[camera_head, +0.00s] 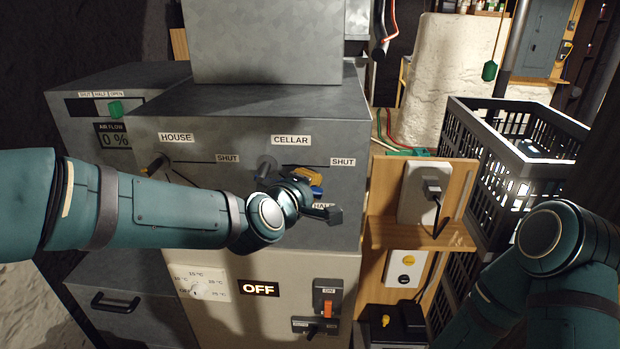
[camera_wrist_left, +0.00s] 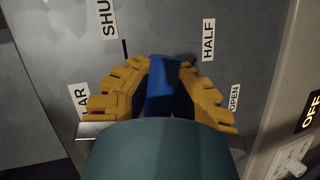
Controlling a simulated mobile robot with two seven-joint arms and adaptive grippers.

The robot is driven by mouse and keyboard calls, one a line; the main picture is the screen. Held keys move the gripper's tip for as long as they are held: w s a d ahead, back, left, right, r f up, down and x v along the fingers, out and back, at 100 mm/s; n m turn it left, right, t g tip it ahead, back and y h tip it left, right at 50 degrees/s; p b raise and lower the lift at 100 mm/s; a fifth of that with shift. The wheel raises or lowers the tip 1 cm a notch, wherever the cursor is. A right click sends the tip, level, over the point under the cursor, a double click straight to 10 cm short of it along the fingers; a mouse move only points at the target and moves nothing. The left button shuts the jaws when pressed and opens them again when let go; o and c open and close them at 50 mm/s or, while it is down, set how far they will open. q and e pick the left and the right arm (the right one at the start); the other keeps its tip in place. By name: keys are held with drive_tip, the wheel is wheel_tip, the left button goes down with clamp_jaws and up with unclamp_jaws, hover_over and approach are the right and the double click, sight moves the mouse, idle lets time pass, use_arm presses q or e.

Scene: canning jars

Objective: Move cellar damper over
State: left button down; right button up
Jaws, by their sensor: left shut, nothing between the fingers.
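The cellar damper is a lever on the grey metal cabinet. Its round pivot (camera_head: 265,166) is below the CELLAR label. Its blue handle (camera_head: 317,191) shows just below the SHUT label, above the partly covered HALF label; the wrist view shows the blue handle (camera_wrist_left: 161,85) upright on a line between SHUT and HALF. My left gripper (camera_head: 307,178) is at the handle, its yellow fingers shut. In the left wrist view the fingers (camera_wrist_left: 165,72) appear on both sides of the handle, but I cannot tell whether they touch it. The lever's arm is mostly hidden. My right gripper is out of view.
A green air-flow slider (camera_head: 115,108) reads near OPEN, with a 0 % display. A wooden panel (camera_head: 455,185) with a socket and a black crate (camera_head: 480,150) stand at right. My right arm is at lower right.

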use_arm(q)
drive_tip(key=a+f+m+g+y+p, duration=0.1)
drive_tip(key=a+f+m+y+p, duration=0.5)
drive_tip(key=m+p, duration=0.3)
drive_tip(key=shift+s+a+f+y, duration=0.15)
drive_tip(key=shift+a+f+y, duration=0.3)
drive_tip(key=shift+a, duration=0.25)
idle(0.4)
drive_tip(key=c, duration=0.8)
unclamp_jaws()
drive_tip(key=shift+s+a+r, duration=0.1)
drive_tip(key=shift+s+r, duration=0.1)
drive_tip(key=shift+c, duration=0.2)
drive_tip(key=shift+w, duration=0.1)
drive_tip(key=a+v, duration=0.1)
drive_tip(key=v, duration=0.6)
drive_tip(key=shift+s+d, duration=0.25)
drive_tip(key=shift+d, duration=0.3)
